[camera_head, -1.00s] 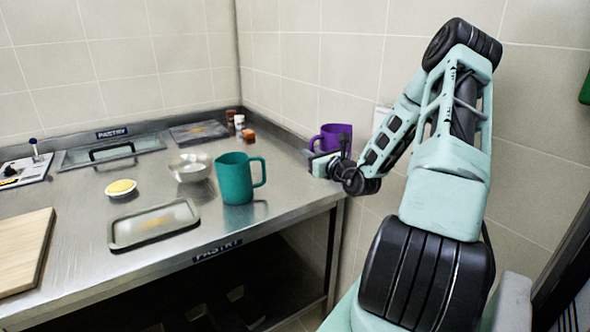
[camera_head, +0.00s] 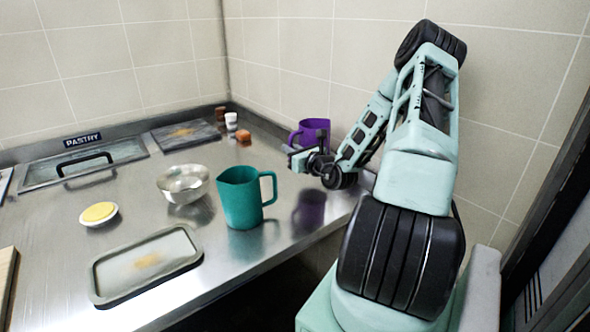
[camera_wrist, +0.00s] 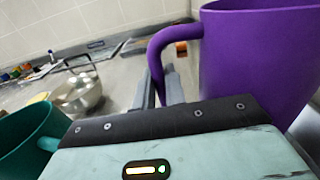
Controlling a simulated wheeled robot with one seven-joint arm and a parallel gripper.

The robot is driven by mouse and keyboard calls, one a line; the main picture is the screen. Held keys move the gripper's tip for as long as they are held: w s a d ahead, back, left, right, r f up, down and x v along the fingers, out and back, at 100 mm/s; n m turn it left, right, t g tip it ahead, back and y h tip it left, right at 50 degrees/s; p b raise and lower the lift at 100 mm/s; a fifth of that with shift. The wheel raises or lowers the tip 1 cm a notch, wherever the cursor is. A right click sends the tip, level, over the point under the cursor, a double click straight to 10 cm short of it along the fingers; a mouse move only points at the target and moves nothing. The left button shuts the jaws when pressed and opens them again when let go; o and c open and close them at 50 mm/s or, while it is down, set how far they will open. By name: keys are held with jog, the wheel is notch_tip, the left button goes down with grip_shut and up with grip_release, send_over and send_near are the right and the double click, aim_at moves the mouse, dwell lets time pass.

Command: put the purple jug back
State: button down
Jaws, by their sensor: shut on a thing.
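The purple jug (camera_head: 314,131) is at the right side of the steel counter in the head view, partly hidden behind my gripper (camera_head: 300,158). In the wrist view the purple jug (camera_wrist: 262,60) fills the right side, upright, with its handle toward the left. My gripper (camera_wrist: 166,92) is shut on the jug's handle. The jug appears held above the counter, with its reflection showing below it in the head view. A teal jug (camera_head: 241,200) stands left of my gripper, its handle facing right; it also shows at the left of the wrist view (camera_wrist: 25,135).
A metal bowl (camera_head: 183,182), a small yellow-filled dish (camera_head: 99,213) and a flat tray (camera_head: 146,264) lie on the counter (camera_head: 240,262). Small jars (camera_head: 231,121) and an orange block (camera_head: 243,136) stand at the back. The right wall is close to the jug.

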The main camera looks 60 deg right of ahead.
jog(key=shift+f+p, duration=0.3)
jog(key=shift+f, duration=2.85)
jog(key=c, duration=1.5)
grip_release()
jog(key=shift+f, duration=0.2)
jog(key=shift+o, duration=0.2)
jog(key=shift+r, duration=0.2)
jog(key=b+v, duration=0.3)
jog(key=v, duration=0.9)
jog(key=shift+s, duration=0.1)
